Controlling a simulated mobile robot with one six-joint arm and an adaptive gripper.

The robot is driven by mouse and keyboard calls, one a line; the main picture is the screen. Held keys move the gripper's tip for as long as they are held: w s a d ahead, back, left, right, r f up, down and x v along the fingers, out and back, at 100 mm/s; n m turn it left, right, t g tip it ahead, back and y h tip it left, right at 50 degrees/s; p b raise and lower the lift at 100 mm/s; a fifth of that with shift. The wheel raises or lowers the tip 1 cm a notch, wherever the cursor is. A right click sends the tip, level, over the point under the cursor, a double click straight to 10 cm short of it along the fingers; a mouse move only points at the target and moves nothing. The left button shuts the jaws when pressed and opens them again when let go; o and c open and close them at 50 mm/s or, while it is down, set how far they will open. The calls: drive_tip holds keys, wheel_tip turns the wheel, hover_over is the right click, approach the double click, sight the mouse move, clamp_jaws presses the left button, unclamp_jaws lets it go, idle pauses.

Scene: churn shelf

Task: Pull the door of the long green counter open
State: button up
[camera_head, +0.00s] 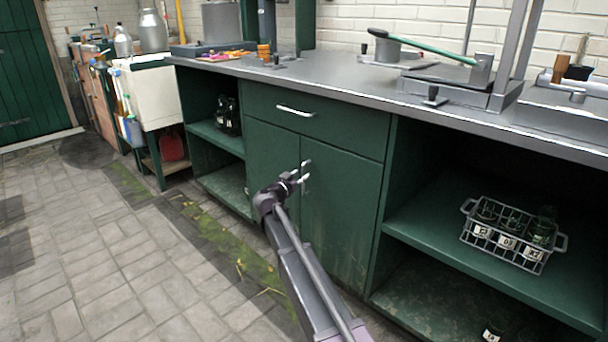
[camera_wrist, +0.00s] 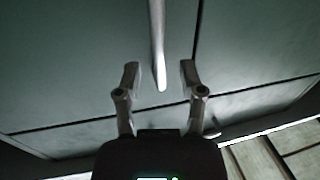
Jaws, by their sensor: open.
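The long green counter (camera_head: 375,235) runs along the wall. Below its drawer (camera_head: 325,122) are two shut doors, a left door (camera_head: 270,158) and a right door (camera_head: 345,220). My gripper (camera_head: 304,174) is in front of the doors near the seam between them. In the wrist view my gripper (camera_wrist: 160,75) is open. A pale bar handle (camera_wrist: 157,50) shows between its two fingers, with a gap on each side. The handle runs beside the door seam (camera_wrist: 197,35). In the head view my gripper partly hides the handle area.
An open shelf bay at right holds a wire crate (camera_head: 505,240) with jars. An open bay at left holds dark bottles (camera_head: 228,115). The drawer has a pale handle (camera_head: 295,111). The paved floor (camera_head: 120,260) before the counter is clear at left.

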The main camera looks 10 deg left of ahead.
drive_tip(key=shift+x, duration=1.05)
clamp_jaws()
